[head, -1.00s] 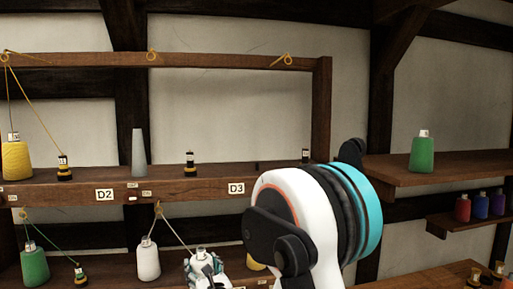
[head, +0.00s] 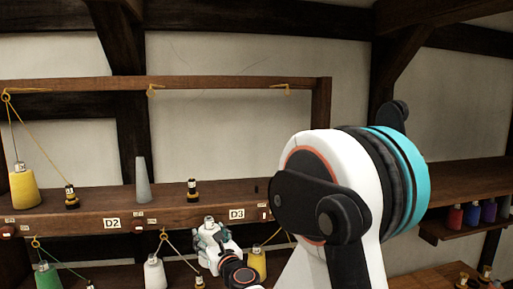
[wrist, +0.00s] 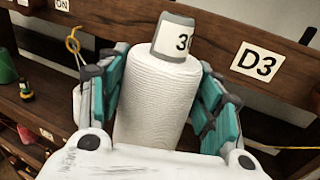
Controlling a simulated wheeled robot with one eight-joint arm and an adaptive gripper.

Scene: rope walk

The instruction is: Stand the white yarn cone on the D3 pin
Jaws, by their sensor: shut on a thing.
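My gripper (head: 213,243) is shut on the white yarn cone (wrist: 156,105), one finger on each side. The cone stands roughly upright in the wrist view, with a grey-topped, numbered tip (wrist: 174,37). In the head view my gripper and the cone are in front of the upper shelf's edge, just below and left of the D3 label (head: 237,214). The D3 label also shows in the wrist view (wrist: 258,63), right of the cone. A short dark peg (head: 256,189), seemingly the D3 pin, stands bare on the shelf above and right of the label.
Yellow (head: 256,264) and white (head: 153,272) cones stand below. A top rail (head: 220,83) spans above. My arm hides the shelf's right end.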

